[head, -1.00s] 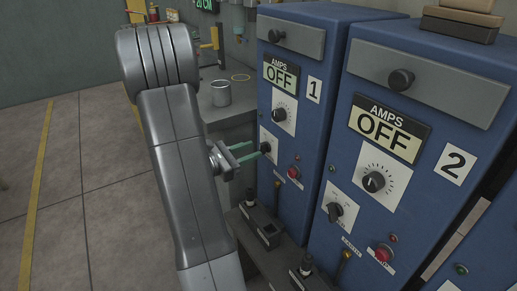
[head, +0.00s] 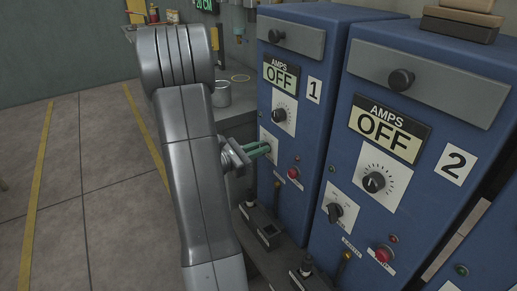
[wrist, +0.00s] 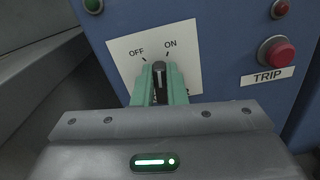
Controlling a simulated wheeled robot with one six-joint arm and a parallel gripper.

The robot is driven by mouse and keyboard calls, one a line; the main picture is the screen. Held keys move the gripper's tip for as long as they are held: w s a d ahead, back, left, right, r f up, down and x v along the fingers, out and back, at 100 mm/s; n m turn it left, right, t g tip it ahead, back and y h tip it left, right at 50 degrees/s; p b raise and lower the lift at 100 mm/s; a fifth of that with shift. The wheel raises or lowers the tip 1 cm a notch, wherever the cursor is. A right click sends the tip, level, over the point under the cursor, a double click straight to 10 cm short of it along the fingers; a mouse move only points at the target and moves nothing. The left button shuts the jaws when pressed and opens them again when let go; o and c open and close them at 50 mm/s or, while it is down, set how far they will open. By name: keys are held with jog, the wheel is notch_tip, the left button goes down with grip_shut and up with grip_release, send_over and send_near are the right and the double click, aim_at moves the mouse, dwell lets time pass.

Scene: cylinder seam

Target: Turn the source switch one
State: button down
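Source one is the blue cabinet (head: 290,170) with the number 1 plate; its AMPS display (head: 281,75) reads OFF. Its source switch is a dark knob (wrist: 159,72) on a white plate marked OFF and ON, seen in the wrist view. The knob stands roughly upright between the two marks; I cannot tell exactly which one it points to. My gripper (head: 268,147) is at this plate, its green fingers one on each side of the knob and closed against it in the wrist view (wrist: 160,82). In the head view the fingers hide most of the switch.
A red TRIP button (wrist: 277,52) sits right of the switch. Cabinet 2 (head: 440,125) stands close on the right, its display OFF, with its own switch (head: 337,211). Leads and sockets (head: 268,232) are on the ledge below. A metal can (head: 221,94) stands behind my arm.

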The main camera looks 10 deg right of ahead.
jog(key=shift+r+p, duration=0.1)
jog(key=shift+p, duration=0.2)
jog(key=n+p, duration=0.4)
jog(key=n, duration=0.1)
jog(key=n+p, duration=0.2)
jog(key=p, duration=0.1)
jog(key=shift+w+a+n, duration=0.15)
jog(key=shift+w+n, duration=0.15)
dwell(0.4)
jog(key=c, duration=1.5)
grip_release()
jog(key=shift+o, duration=0.2)
